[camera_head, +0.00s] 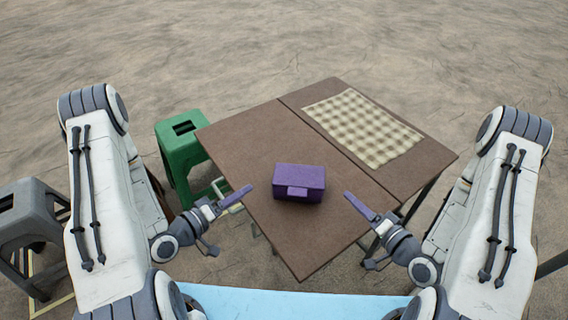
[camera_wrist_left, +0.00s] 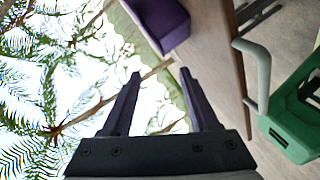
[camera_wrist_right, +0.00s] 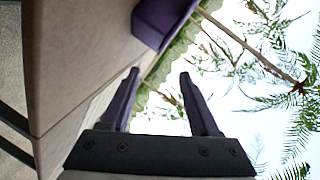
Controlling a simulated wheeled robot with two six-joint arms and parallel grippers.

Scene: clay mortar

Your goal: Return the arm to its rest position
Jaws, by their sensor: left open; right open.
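My left gripper (camera_head: 236,196) is open and empty, just off the left edge of the brown table (camera_head: 245,140). In the left wrist view its two fingers (camera_wrist_left: 160,98) stand apart with nothing between them. My right gripper (camera_head: 360,205) is open and empty by the table's right front edge. In the right wrist view its fingers (camera_wrist_right: 160,98) are also apart. Both arms are bent, one at each side of the head view. A closed purple box (camera_head: 300,180) with a front latch sits on the table between the grippers, touching neither.
A checked cloth (camera_head: 362,128) lies on the table's far right part. A green stool (camera_head: 180,150) stands at the left of the table and a grey stool (camera_head: 30,215) at the far left. A light blue surface (camera_head: 290,302) is at the front. Open sandy ground lies behind.

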